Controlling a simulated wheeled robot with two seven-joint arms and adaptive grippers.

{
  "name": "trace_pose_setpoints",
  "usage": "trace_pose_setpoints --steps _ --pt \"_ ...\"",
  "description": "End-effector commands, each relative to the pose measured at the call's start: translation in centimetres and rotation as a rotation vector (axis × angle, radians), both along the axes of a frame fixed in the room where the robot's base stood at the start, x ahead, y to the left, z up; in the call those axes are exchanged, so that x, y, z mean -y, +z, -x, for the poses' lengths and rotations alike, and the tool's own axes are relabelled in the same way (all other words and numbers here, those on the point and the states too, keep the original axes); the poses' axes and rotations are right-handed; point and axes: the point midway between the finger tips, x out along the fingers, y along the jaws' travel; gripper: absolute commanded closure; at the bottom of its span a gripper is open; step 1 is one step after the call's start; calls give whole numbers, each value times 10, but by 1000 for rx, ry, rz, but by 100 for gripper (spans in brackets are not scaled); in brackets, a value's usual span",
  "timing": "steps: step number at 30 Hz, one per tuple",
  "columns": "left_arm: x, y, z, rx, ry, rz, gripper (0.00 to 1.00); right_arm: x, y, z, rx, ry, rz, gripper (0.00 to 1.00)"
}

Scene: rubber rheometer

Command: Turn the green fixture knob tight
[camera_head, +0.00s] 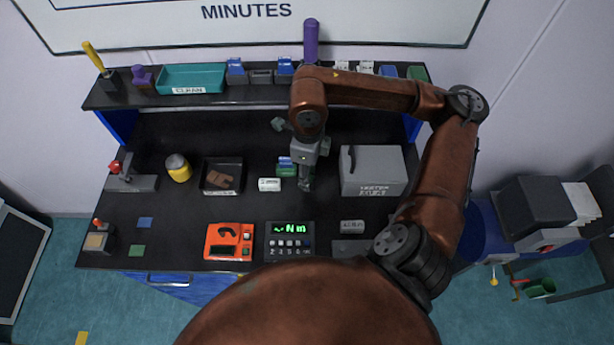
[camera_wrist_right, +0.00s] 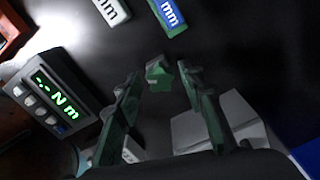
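The green star-shaped knob (camera_wrist_right: 160,75) shows in the right wrist view, between and a little beyond the two fingertips. My right gripper (camera_wrist_right: 163,84) is open, with one finger on each side of the knob. A gap shows on both sides, so the fingers do not look shut on it. In the head view my right gripper (camera_head: 306,184) points down over the middle of the bench, and the knob cannot be made out clearly there. My left gripper is not in view.
A display unit reading "Nm" (camera_head: 290,242) and an orange device (camera_head: 229,242) stand at the front. A grey box (camera_head: 373,171) stands right of the gripper. A white label block (camera_head: 269,184) lies just left of it. A black tray (camera_head: 222,176) is farther left.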

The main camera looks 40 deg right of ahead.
Motion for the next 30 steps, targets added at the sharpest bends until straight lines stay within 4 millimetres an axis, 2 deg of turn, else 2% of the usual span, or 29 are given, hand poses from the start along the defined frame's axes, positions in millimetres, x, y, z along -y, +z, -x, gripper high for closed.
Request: trace_pose_setpoints --steps 4,9,17,24,30 --pt "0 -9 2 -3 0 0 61 0 -2 -1 2 103 1 64" --pt "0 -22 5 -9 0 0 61 0 -3 0 1 316 0 64" --pt "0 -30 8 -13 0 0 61 0 -1 0 1 481 0 64" --pt "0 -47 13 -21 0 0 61 0 -2 0 2 760 -1 64" --pt "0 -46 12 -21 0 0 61 0 1 0 1 806 0 64"
